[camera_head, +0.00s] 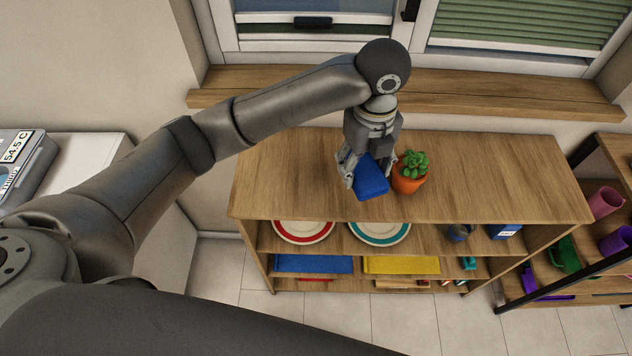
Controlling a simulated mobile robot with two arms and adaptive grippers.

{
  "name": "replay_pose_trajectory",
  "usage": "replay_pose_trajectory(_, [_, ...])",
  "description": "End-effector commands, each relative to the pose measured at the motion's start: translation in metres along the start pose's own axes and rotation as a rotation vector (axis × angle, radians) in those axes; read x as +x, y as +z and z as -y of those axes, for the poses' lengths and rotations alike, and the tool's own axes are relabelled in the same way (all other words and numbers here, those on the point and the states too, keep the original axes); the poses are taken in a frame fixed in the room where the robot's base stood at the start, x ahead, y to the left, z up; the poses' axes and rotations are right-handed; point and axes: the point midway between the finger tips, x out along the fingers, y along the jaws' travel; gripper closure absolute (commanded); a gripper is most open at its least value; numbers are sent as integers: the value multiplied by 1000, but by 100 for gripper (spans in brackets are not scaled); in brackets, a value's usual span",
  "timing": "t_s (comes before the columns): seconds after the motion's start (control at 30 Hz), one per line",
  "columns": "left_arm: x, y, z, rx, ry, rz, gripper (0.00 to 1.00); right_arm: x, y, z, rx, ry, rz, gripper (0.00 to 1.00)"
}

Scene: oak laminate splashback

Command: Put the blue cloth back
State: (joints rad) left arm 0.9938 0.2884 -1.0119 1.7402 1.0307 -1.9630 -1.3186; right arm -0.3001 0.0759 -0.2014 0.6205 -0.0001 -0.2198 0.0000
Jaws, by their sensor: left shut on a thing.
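My left gripper (367,172) is over the wooden shelf unit's top board (480,170), pointing down. It is shut on a blue, block-like thing, which looks like the blue cloth (371,181) folded up. The cloth is just left of a potted plant. I cannot tell whether it touches the board or hangs a little above it. Part of it is hidden by the fingers. On the lower shelf lies a flat blue piece (313,264), left of a flat yellow piece (402,265). My right gripper is not in view.
The orange pot with a green succulent (409,180) stands close to the gripper. A red-rimmed plate (303,230) and a teal-rimmed plate (379,232) are on the upper shelf. The top board is clear at left and right. A window sill (480,95) runs behind.

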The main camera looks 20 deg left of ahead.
Motion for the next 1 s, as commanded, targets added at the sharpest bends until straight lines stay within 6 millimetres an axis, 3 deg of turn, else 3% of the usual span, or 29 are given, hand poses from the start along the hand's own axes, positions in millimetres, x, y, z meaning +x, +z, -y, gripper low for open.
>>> replay_pose_trajectory(0.2, [7,-10,16,275,8,-8,70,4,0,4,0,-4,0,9])
replay_pose_trajectory(0.37, [9,-10,18,355,12,-10,70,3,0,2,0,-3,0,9])
replay_pose_trajectory(0.47, [14,1,10,363,15,-11,70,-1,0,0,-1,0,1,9])
replay_pose_trajectory(0.77, [44,60,-33,360,16,-12,70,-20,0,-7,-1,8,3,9])
replay_pose_trajectory(1.0, [86,88,-53,364,13,-11,70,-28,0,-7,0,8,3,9])
